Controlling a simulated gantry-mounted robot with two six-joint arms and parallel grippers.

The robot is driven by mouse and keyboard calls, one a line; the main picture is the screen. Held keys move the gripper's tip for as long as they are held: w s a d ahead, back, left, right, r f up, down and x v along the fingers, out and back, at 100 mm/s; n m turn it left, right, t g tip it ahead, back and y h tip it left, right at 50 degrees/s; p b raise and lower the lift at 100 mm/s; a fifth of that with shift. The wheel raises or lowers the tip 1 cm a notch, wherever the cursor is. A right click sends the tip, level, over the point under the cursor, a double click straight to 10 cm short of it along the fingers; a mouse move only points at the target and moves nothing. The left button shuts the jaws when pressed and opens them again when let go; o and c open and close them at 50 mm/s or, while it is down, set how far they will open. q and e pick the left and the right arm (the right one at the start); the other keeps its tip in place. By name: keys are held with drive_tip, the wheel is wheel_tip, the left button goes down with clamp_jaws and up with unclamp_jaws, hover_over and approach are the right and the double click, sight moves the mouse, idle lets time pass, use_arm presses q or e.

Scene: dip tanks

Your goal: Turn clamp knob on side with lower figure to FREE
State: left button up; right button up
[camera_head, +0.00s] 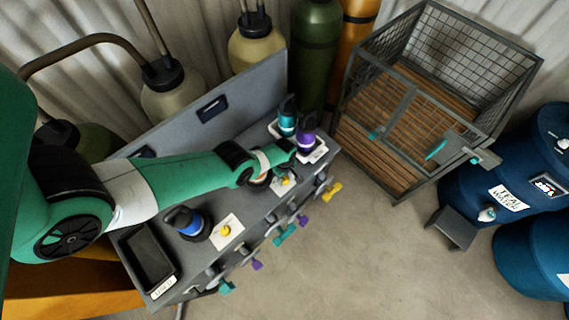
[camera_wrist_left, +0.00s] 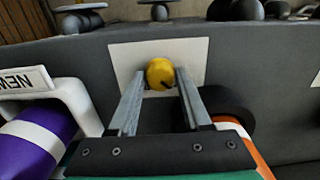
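A yellow clamp knob (camera_head: 285,181) sits on a white plate on the grey bench, close to my left gripper (camera_head: 288,165). In the left wrist view the knob (camera_wrist_left: 160,73) is round, with a dark mark on its lower edge, between the fingertips of my left gripper (camera_wrist_left: 160,82). The fingers stand apart, one on each side; I cannot tell whether they touch it. A second yellow knob (camera_head: 226,230) sits on another white plate (camera_head: 232,220) nearer the bench's left end. I cannot read any figures or FREE markings. My right gripper is out of view.
Purple (camera_head: 306,142) and teal (camera_head: 287,118) bottles stand beside the gripper. A blue-topped black device (camera_head: 188,222) and black tray (camera_head: 151,259) are at left. Coloured handles (camera_head: 285,235) stick out along the front edge. A wire crate (camera_head: 391,196) and blue drums (camera_head: 520,188) stand right; open floor lies in front.

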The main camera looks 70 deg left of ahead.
sight(285, 179)
use_arm(q)
drive_tip(key=o, duration=0.3)
wheel_tip(285, 179, up, 12)
drive_tip(key=p, duration=1.1)
drive_tip(key=shift+f+p, duration=0.2)
drive_tip(key=shift+p, duration=0.15)
